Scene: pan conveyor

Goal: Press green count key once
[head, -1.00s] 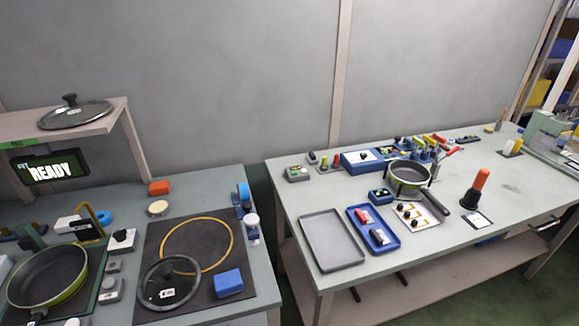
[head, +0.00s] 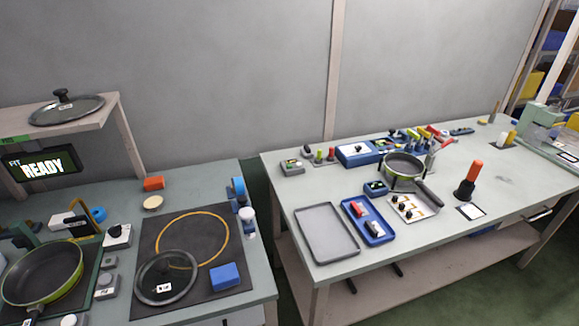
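I see no key that I can surely name the green count key. A small grey box (head: 291,167) with a dark top and a hint of green stands at the back left corner of the right table. A small blue box (head: 376,188) with small greenish marks on top sits left of the pan on the stand (head: 404,166). Both are too small to make out their keys. My gripper is not in view.
The left bench holds a green pan (head: 42,272), a glass lid (head: 166,278), a blue block (head: 225,276) and a READY display (head: 43,167). The right table (head: 440,235) holds a grey tray (head: 327,232) and a blue tray (head: 368,222). A gap separates the tables.

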